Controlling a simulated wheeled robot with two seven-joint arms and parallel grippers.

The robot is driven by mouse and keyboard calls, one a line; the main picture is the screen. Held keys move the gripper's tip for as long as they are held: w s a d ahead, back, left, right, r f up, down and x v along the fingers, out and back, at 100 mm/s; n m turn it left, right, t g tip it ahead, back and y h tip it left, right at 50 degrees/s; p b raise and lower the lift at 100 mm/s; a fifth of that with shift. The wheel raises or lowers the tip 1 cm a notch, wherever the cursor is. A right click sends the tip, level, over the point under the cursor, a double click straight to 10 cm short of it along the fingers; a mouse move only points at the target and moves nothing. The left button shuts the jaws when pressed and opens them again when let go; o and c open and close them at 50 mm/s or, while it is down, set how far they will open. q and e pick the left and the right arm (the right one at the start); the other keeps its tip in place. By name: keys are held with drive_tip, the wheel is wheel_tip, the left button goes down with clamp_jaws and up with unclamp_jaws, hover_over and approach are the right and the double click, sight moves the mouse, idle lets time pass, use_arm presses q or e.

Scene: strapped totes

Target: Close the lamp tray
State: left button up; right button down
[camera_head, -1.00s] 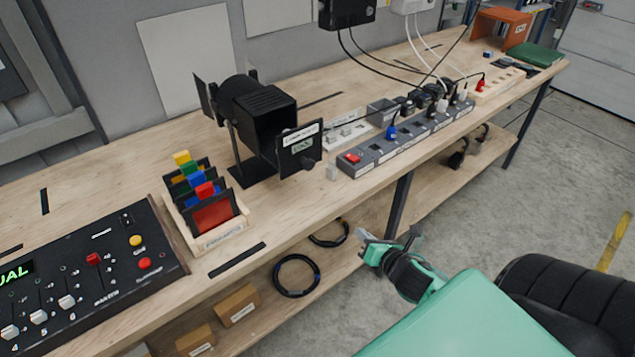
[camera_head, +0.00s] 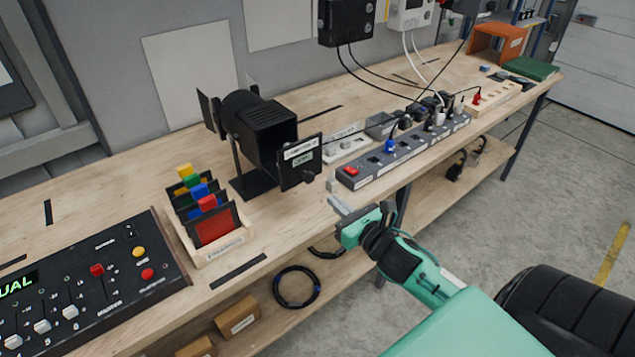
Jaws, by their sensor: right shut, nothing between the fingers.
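A black stage lamp (camera_head: 268,125) stands on its stand on the wooden bench. Its tray (camera_head: 300,163), a dark plate with a white label and a small display, is at the lamp's right end. From this angle I cannot tell how far the tray stands out. My right gripper (camera_head: 337,207) is shut and empty at the bench's front edge. My left gripper is not in view.
A filter rack (camera_head: 230,250) with coloured tabs stands left of the lamp, and a control desk (camera_head: 85,285) is at the far left. A power strip (camera_head: 400,158) with plugs lies to the right. Cables hang behind it. A shelf with boxes (camera_head: 238,317) is below.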

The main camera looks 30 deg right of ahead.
drive_tip(key=p, duration=0.3)
approach(300, 169)
drive_tip(key=w, duration=0.1)
drive_tip(key=w+f, duration=0.1)
drive_tip(key=w, duration=0.1)
drive_tip(key=shift+w+d+f, duration=0.2)
drive_tip(key=shift+w, duration=0.05)
drive_tip(key=w, duration=0.3)
drive_tip(key=w+b, duration=0.1)
drive_tip(key=w, duration=0.6)
drive_tip(key=shift+w+a+b, duration=0.1)
drive_tip(key=shift+a+b, duration=0.2)
drive_tip(key=shift+a, duration=0.1)
drive_tip(key=shift+r, duration=0.2)
drive_tip(key=shift+d+r, duration=0.1)
